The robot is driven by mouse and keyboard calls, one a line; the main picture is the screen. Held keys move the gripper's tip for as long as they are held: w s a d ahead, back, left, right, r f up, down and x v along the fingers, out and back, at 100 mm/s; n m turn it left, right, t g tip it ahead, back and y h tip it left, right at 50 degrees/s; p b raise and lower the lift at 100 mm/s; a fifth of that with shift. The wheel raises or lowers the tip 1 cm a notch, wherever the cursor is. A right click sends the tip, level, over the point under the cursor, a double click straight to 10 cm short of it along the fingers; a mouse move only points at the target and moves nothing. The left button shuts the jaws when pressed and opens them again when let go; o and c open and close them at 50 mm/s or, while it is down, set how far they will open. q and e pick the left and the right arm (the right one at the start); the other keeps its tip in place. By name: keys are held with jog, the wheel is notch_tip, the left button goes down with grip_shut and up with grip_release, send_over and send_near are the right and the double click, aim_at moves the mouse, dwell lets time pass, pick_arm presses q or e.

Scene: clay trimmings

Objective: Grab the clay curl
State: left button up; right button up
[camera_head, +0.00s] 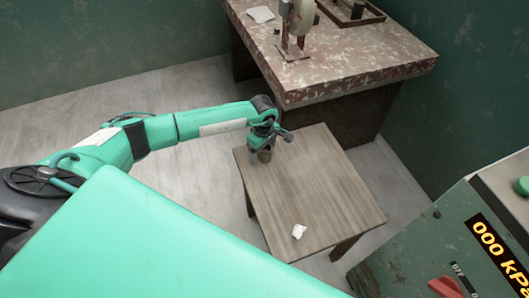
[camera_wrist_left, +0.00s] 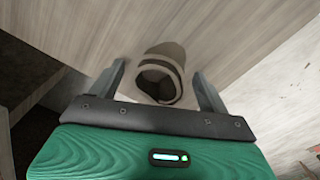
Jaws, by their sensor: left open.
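The clay curl (camera_head: 265,155) is a small brown, hollow, rolled piece near the far left edge of the low wooden table (camera_head: 310,190). In the left wrist view the curl (camera_wrist_left: 165,52) shows its dark open end towards the camera. My left gripper (camera_head: 267,146) is right at the curl and partly hides it in the head view. In the left wrist view the open fingers of my left gripper (camera_wrist_left: 161,80) stand on either side of the curl, with a visible gap at each side. My right gripper is not in view.
A small white scrap (camera_head: 299,231) lies near the table's front edge. A mottled reddish bench (camera_head: 340,65) with a wheel-like device (camera_head: 298,20) stands behind. A green machine with a pressure display (camera_head: 497,250) stands at the right. The table's middle is bare.

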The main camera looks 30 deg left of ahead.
pick_arm(q)
jog(key=c, duration=1.1)
